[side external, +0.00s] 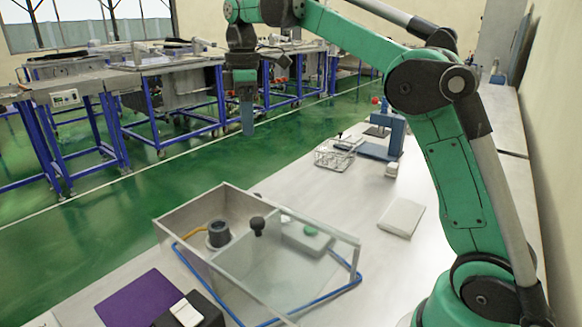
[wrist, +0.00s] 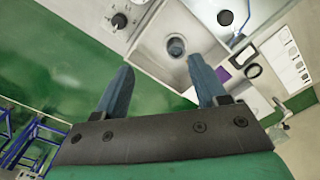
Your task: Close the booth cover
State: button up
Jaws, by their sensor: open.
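The booth (side external: 195,207) is a pale, thin-walled box with see-through panels on the bench. A dark cylindrical fixture (side external: 218,234) stands in its left part, and I see it from above in the wrist view (wrist: 176,47). A black knob (side external: 257,226) shows right of that fixture; whether it sits on the cover is unclear. The cover's edges are hard to tell from the clear panels. My gripper (side external: 247,118) is raised well above and behind the booth, pointing down. In the wrist view its two blue fingers (wrist: 160,62) are apart with nothing between them.
A purple mat (side external: 140,297) and a black block (side external: 192,312) lie at the near left. A wire rack (side external: 336,155), a blue press (side external: 395,135) and a white pad (side external: 401,216) are farther along the bench.

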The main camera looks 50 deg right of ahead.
jog(key=s+d+f+m, duration=0.1)
jog(key=s+d+m, duration=0.9)
jog(key=s+d, duration=0.2)
jog(key=shift+s+d+f, duration=0.2)
jog(key=shift+s+d, duration=0.15)
jog(key=shift+s, duration=0.9)
